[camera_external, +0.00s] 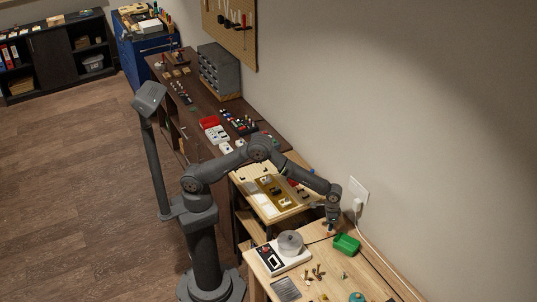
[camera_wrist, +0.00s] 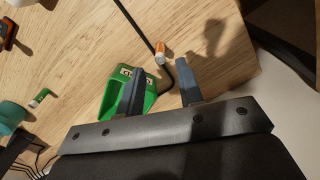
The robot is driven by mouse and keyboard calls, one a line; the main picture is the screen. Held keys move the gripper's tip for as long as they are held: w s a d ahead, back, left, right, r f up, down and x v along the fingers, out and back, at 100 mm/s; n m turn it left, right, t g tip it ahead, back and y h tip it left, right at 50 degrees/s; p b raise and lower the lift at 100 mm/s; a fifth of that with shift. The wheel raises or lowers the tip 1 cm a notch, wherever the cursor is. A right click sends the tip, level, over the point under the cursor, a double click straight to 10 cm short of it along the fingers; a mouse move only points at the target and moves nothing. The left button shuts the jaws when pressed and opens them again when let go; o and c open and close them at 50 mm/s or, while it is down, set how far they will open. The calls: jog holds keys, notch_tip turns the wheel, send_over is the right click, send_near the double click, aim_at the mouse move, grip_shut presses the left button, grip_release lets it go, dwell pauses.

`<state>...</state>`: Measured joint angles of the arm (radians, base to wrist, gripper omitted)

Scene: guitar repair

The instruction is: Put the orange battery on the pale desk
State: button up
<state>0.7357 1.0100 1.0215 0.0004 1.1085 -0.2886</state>
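The orange battery (camera_wrist: 160,48) is a small orange and white cylinder on the pale wooden desk top (camera_wrist: 75,50) in the wrist view. It lies just beyond the gap between my fingers, beside a black cable. Whether the fingertips touch the battery cannot be told. A second pale-topped desk (camera_external: 247,182) stands behind the front one.
A green bin (camera_wrist: 110,101) stands close to my left finger and also shows in the external view (camera_external: 346,244). A small green cylinder (camera_wrist: 40,97) lies farther left. A white box with a grey round pot (camera_external: 290,243) stands left of my gripper. The wall is close on the right.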

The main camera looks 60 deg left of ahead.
notch_tip(320, 180, up, 8)
jog(key=shift+r, duration=0.2)
jog(key=shift+f, duration=0.1)
notch_tip(320, 180, down, 12)
jog(key=shift+f, duration=0.15)
notch_tip(320, 180, up, 3)
jog(key=shift+f, duration=0.1)
jog(key=shift+r, duration=0.5)
jog(key=shift+f, duration=0.1)
